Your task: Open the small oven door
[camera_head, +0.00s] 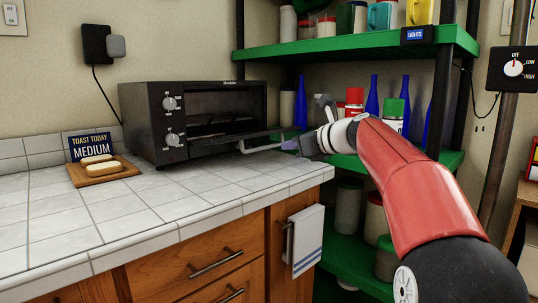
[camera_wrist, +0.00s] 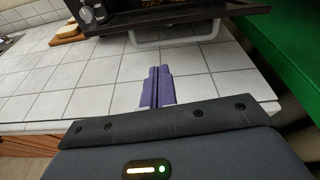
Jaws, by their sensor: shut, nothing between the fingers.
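The small oven (camera_head: 143,125) is a black toaster oven at the back of the tiled counter, with two knobs on its left side. Its door (camera_head: 225,140) appears swung down and outward, and the dark interior with a rack shows above it. The door's dark panel (camera_wrist: 185,17) is at the top of the wrist view, with its pale bar handle (camera_wrist: 180,43) below. My gripper (camera_head: 290,145) is at the right end of the handle in the head view. Its purple fingers (camera_wrist: 157,72) are together and empty, short of the handle in the wrist view. I cannot tell whether they touch the door.
A green shelf (camera_head: 345,47) with bottles and jars is close on the right. A towel (camera_head: 306,240) hangs below the counter. The counter's front tiles (camera_head: 150,215) are clear.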

